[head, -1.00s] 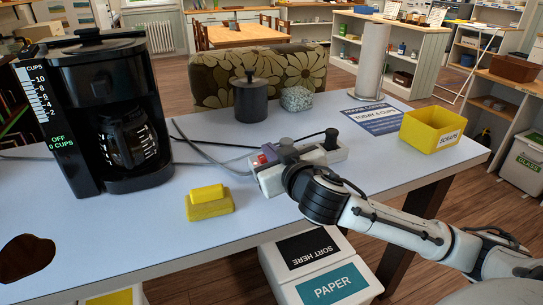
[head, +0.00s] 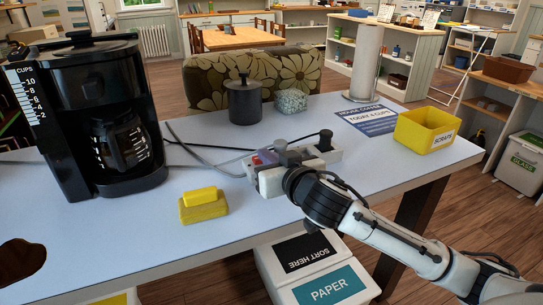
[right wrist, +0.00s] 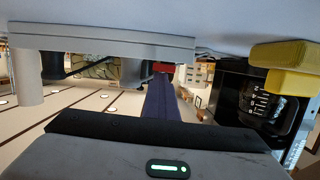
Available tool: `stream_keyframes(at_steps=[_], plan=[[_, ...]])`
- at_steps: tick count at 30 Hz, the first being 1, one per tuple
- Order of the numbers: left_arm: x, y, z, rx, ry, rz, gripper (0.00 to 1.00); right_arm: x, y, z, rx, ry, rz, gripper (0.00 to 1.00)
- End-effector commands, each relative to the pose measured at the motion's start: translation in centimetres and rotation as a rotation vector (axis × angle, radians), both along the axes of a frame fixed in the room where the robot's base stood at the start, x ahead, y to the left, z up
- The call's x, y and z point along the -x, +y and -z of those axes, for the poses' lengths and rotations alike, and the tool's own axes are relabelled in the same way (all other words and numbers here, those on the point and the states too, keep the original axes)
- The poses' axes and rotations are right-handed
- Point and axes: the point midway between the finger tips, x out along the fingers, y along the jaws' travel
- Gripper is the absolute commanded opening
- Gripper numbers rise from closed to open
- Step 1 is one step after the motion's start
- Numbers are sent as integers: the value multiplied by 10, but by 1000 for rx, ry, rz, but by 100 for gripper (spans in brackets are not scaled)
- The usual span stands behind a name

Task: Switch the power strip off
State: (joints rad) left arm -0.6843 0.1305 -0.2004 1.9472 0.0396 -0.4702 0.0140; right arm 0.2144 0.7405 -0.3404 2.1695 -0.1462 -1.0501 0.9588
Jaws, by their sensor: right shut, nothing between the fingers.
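The power strip (head: 325,156) lies on the table, pale grey, with dark plugs in it and a cord at its left end. Its red switch (head: 257,160) shows near the left end. My right gripper (head: 266,178) is at that left end, in front of the strip and hiding part of it. In the right wrist view its fingers (right wrist: 161,98) are shut together and empty, with the red switch (right wrist: 163,67) just beyond their tips. I cannot tell whether they touch it or which way the switch is tipped. My left gripper is not in view.
A yellow sponge-like block (head: 203,205) lies left of the strip, and a coffee maker (head: 100,120) stands farther left. A yellow bin (head: 426,131) stands right.

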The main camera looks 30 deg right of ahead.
Motion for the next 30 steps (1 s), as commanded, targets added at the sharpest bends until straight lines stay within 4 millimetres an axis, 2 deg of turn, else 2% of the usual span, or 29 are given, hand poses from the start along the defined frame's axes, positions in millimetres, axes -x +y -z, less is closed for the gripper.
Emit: stream_keyframes(at_steps=[1, 4, 11, 12, 20, 21, 30], plan=[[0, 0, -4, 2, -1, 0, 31, 1, 2, 3, -6, 15, -4, 0], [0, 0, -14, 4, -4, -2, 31, 1, 2, -8, -7, 14, -5, 0], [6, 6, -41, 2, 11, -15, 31, -2, 2, -52, -4, 1, -15, 0], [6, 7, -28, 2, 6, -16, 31, 12, 5, -41, -4, 3, -17, 0], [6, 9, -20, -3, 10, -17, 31, 71, 11, -56, -2, 0, -15, 0], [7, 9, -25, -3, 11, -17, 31, 77, 11, -60, -2, 2, -14, 0], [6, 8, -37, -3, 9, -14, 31, 94, 13, -65, -1, -2, -12, 0]])
